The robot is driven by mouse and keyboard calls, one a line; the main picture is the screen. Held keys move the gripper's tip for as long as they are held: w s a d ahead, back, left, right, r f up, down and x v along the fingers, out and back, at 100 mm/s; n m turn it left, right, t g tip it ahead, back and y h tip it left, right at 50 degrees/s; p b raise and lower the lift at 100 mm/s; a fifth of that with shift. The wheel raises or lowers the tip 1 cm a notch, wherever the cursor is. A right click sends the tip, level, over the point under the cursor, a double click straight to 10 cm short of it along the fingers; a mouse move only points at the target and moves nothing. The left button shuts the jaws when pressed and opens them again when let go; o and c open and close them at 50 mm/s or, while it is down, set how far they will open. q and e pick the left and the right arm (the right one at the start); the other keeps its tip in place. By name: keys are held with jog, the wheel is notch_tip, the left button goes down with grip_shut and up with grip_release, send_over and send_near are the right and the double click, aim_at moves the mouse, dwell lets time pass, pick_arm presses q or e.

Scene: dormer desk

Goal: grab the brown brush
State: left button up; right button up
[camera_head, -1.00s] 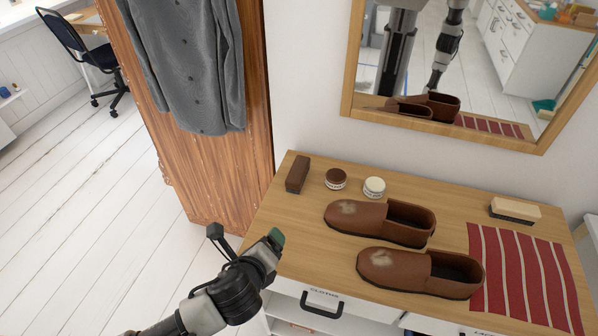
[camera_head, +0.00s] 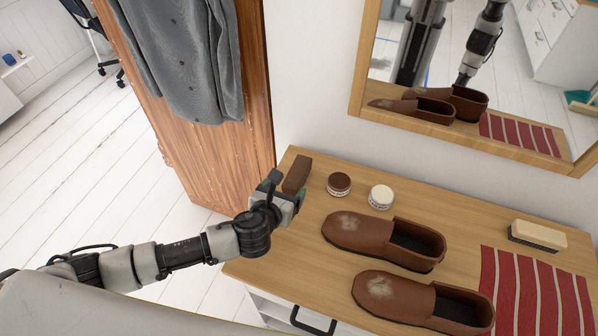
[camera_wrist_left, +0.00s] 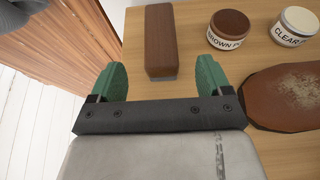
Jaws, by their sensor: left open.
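The brown brush (camera_head: 296,174) is a dark brown block at the far left corner of the wooden dresser top. It also shows in the left wrist view (camera_wrist_left: 159,38), just ahead of the fingers and lined up between them. My left gripper (camera_head: 285,190) is open, with its green fingertips (camera_wrist_left: 160,82) spread apart at the near end of the brush. The gap between the fingers is wider than the brush. My right gripper does not show, except that an arm appears in the mirror.
A brown polish jar (camera_head: 339,184) and a clear polish jar (camera_head: 381,196) stand right of the brush. Two brown shoes (camera_head: 370,236) lie nearer. A light brush (camera_head: 538,235) and a striped red cloth (camera_head: 510,290) are at right. A wooden wardrobe (camera_head: 215,150) stands at left.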

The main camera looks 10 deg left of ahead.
aim_at(293, 180)
pick_arm(q)
jog(key=shift+x, duration=0.85)
jog(key=x, duration=0.4)
jog(key=shift+w+f, duration=0.25)
jog(key=shift+f, duration=0.25)
jog(key=shift+w+d+f, duration=0.15)
jog(key=shift+w, duration=0.2)
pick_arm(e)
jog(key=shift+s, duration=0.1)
pick_arm(q)
jog(key=c, duration=1)
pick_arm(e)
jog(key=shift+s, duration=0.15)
pick_arm(q)
jog(key=shift+r, duration=0.2)
